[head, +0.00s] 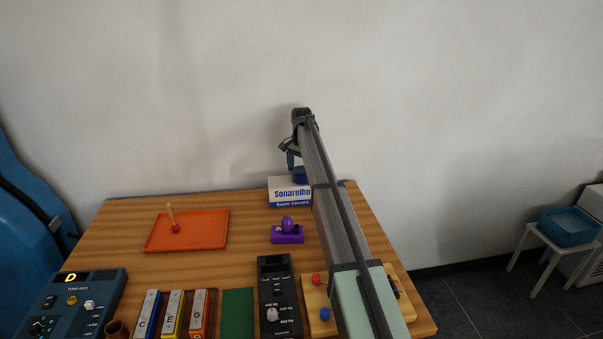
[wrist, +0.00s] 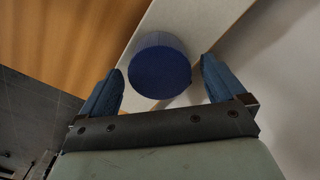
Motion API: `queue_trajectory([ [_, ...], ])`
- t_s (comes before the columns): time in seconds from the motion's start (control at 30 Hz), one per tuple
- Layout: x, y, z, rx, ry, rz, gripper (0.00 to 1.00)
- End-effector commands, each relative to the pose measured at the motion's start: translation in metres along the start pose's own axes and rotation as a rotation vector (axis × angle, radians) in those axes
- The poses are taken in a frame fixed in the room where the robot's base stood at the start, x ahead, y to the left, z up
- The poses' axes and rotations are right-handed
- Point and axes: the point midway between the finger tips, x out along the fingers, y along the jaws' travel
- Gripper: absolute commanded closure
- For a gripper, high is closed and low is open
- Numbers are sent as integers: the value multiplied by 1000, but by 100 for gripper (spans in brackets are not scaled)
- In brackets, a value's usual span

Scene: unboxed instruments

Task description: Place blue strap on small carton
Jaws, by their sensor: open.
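The blue strap (wrist: 160,72) is a round, ribbed, dark blue roll. In the wrist view it lies between my open gripper's (wrist: 161,66) two blue fingers, with a gap on each side. In the head view the strap (head: 300,174) appears on top of the small carton (head: 289,194), a white box with blue lettering at the table's back edge. The carton's white top (wrist: 196,22) shows beyond the strap in the wrist view. My gripper (head: 292,163) is above the carton in the head view, and my arm hides the carton's right side.
A purple device (head: 287,234) stands in front of the carton. An orange tray (head: 187,230) holding a wooden-handled item is at left. Several instruments, including a black meter (head: 279,300) and a blue tone box (head: 75,305), line the front. The wall is close behind.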

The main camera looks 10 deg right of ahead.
Motion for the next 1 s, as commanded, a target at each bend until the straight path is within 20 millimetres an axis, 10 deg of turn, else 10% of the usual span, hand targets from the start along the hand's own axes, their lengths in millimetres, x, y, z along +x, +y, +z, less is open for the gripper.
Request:
queue_trajectory([
  [0.5,-88,-1,-1,0,0,0,3],
  [1.0,-102,0,0,0,-1,1,3],
])
